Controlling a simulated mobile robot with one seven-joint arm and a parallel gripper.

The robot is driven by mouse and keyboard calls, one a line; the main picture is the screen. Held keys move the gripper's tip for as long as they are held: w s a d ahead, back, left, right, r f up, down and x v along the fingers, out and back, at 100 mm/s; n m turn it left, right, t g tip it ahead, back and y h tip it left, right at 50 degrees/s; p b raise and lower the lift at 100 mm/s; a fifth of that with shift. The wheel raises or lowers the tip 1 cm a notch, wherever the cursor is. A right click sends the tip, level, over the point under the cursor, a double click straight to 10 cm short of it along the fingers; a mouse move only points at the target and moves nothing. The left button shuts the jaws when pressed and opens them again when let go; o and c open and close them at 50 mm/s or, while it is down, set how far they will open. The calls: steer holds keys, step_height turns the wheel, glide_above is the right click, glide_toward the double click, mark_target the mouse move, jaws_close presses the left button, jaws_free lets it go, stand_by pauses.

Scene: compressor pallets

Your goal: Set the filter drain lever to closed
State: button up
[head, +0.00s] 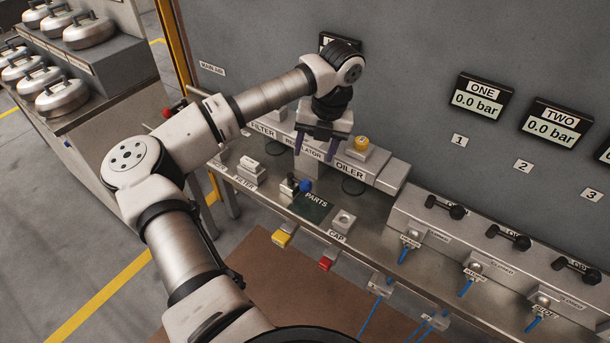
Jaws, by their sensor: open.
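The grey housing labelled FILTER (263,128), REGULATOR and OILER runs along the foot of the back wall. Its left part is partly covered by my arm. I cannot pick out the filter drain lever or its position. My gripper (315,150) points down in front of the regulator part, with its two purple fingers apart and nothing seen between them. The fingers cover part of the REGULATOR label. Whether they touch the housing cannot be told.
A dark PARTS mat (312,209) lies on the bench, with a blue knob (305,186) by it. A CAP block (343,219) stands to its right. Black-handled valves (508,237) line the right.

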mark_target(306, 182)
steer(key=f+p, duration=0.1)
steer(key=f, duration=0.2)
steer(key=a+f+p, duration=0.1)
steer(key=f, duration=0.3)
steer(key=a+f+p, duration=0.1)
steer(key=f, duration=0.3)
steer(key=shift+w, duration=0.1)
steer(key=shift+c, duration=0.5)
